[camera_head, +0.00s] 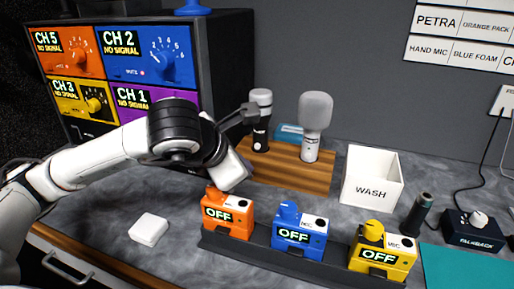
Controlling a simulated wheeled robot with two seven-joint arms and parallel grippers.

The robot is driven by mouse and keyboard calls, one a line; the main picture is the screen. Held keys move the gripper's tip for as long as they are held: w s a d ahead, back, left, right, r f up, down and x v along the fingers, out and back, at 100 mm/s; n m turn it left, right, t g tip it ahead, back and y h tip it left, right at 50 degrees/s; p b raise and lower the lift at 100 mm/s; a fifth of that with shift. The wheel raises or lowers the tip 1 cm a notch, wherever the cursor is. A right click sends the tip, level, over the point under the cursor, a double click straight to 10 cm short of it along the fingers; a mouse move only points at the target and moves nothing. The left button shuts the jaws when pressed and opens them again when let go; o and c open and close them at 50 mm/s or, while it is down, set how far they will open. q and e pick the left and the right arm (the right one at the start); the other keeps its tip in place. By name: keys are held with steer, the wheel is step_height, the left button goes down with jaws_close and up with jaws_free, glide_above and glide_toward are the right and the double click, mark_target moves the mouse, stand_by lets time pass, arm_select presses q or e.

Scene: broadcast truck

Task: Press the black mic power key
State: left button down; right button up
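My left arm comes in from the left, and its gripper (238,135) is over the bench in front of the wooden mic block; its fingers are not clear enough to tell open from shut. An orange pack (237,221), a blue pack (299,236) and a yellow pack (383,257) stand in a dark rail, each display reading OFF. A black-bodied mic (261,133) and a white mic (313,125) stand upright in the wooden block (316,178). A dark cylinder (416,215) stands at right. I cannot single out a black power key. My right gripper is not in view.
A monitor (227,60) with channel panels stands at back left. A white WASH bin (372,182) is right of the mic block. A small white box (149,229) lies at front left. A TALKBACK box (471,231) and teal mat (462,268) are at right.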

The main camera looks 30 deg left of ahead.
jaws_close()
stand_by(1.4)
